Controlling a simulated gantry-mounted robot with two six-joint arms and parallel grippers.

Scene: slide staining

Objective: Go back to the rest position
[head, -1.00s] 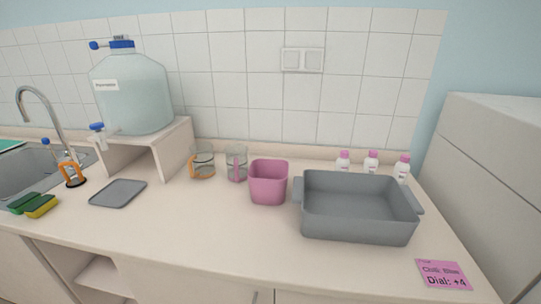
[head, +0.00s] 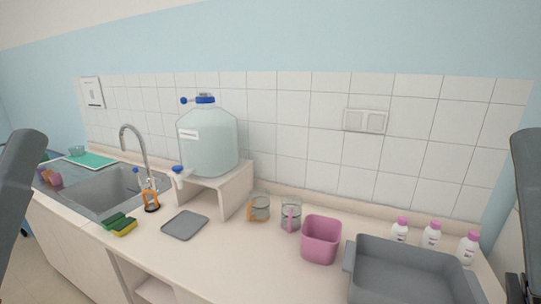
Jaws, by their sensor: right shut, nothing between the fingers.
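My right arm stands upright at the right edge of the head view, and a dark part of my right gripper (head: 516,288) shows low in the corner. It is shut and empty, apart from the grey tub beside it. My left arm shows as a dark link at the left edge; its gripper is out of view. Neither arm is seen touching anything on the counter.
The counter holds a grey tub (head: 408,272), pink bin (head: 321,240), two glass jugs (head: 259,208) (head: 291,216), white bottles (head: 431,235), a grey tray (head: 185,225) and sponges (head: 119,224). A large water container (head: 208,143) stands on a shelf (head: 235,196) beside the sink (head: 105,190).

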